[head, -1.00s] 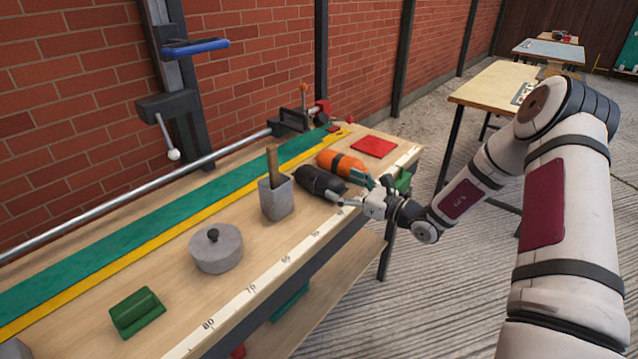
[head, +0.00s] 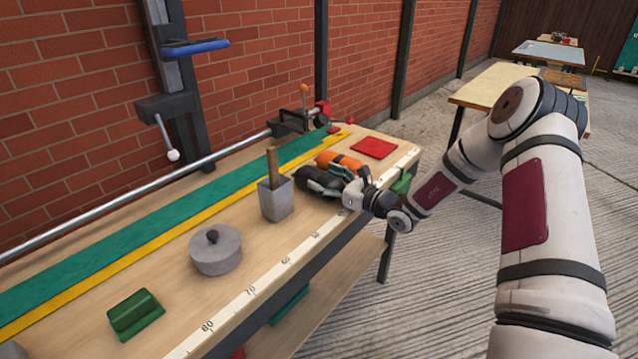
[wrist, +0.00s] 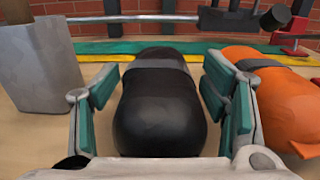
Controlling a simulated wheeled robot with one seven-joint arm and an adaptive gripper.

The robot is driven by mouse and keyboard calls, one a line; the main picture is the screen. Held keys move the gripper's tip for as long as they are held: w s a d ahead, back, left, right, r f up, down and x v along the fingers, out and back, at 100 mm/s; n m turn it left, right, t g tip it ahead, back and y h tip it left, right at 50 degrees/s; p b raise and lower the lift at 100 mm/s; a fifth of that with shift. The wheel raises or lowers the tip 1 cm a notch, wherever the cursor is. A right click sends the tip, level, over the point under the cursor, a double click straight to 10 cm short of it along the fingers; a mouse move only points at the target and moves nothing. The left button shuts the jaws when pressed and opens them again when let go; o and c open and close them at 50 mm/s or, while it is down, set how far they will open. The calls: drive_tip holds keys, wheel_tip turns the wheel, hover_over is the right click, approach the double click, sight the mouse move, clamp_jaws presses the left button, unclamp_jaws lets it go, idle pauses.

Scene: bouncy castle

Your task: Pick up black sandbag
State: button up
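The black sandbag (wrist: 160,108) lies on the workbench, a rounded black roll with a grey band, filling the middle of the wrist view. In the head view the black sandbag (head: 309,177) is partly hidden by my gripper. My gripper (wrist: 161,92) is open, with one green-padded finger on each side of the sandbag. A narrow gap shows at the left finger; the right finger is very close to the bag, and I cannot tell if it touches. In the head view my gripper (head: 332,180) reaches in from the bench's front edge.
An orange sandbag (wrist: 262,95) lies close to the right finger. A grey block holder (wrist: 40,65) with a wooden stick stands to the left. A red pad (head: 373,148), a round grey weight (head: 215,252) and a green block (head: 135,314) also lie on the workbench (head: 180,228).

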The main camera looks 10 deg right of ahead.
drive_tip(key=c, duration=0.9)
drive_tip(key=shift+r, duration=0.1)
drive_tip(key=shift+c, duration=0.4)
